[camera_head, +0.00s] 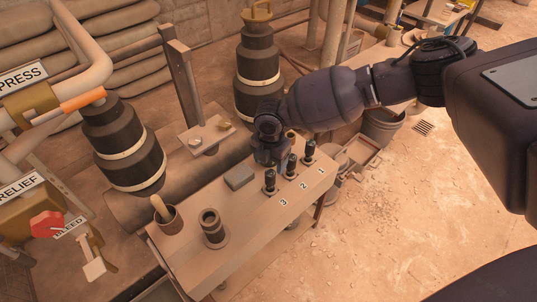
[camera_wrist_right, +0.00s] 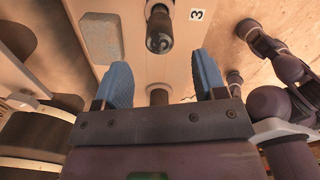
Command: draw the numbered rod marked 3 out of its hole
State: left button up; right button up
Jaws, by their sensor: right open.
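The rod marked 3 (camera_head: 269,181) stands upright in the bench top (camera_head: 262,228), a dark rod beside its number label. In the right wrist view rod 3 (camera_wrist_right: 159,28) is beyond the fingertips, roughly in line with the gap between them. My right gripper (camera_wrist_right: 163,75) is open, its two blue finger pads apart and not touching the rod. Rods 2 (camera_head: 291,165) and 1 (camera_head: 309,152) stand to the right of rod 3. My left gripper is out of view.
A grey block (camera_head: 239,177) lies left of rod 3. A large black cylinder (camera_head: 257,75) stands behind. The bench top in front of the labels is clear.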

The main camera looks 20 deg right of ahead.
aim_at(270, 173)
notch_tip(270, 173, down, 7)
jog(key=shift+f+b, duration=0.1)
jog(key=shift+b, duration=0.75)
jog(key=shift+f, duration=0.3)
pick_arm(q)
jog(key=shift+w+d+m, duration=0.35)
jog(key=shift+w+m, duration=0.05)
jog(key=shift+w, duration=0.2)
pick_arm(e)
jog(key=shift+f, duration=0.3)
grip_shut()
jog(key=shift+r, duration=0.1)
jog(key=shift+w+r+p, duration=0.1)
jog(key=shift+r+p, duration=0.75)
jog(key=shift+r, duration=1.85)
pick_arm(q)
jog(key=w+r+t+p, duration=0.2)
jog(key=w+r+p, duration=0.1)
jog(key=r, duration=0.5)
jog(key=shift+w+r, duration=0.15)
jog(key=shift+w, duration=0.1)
pick_arm(e)
notch_tip(270, 173, up, 8)
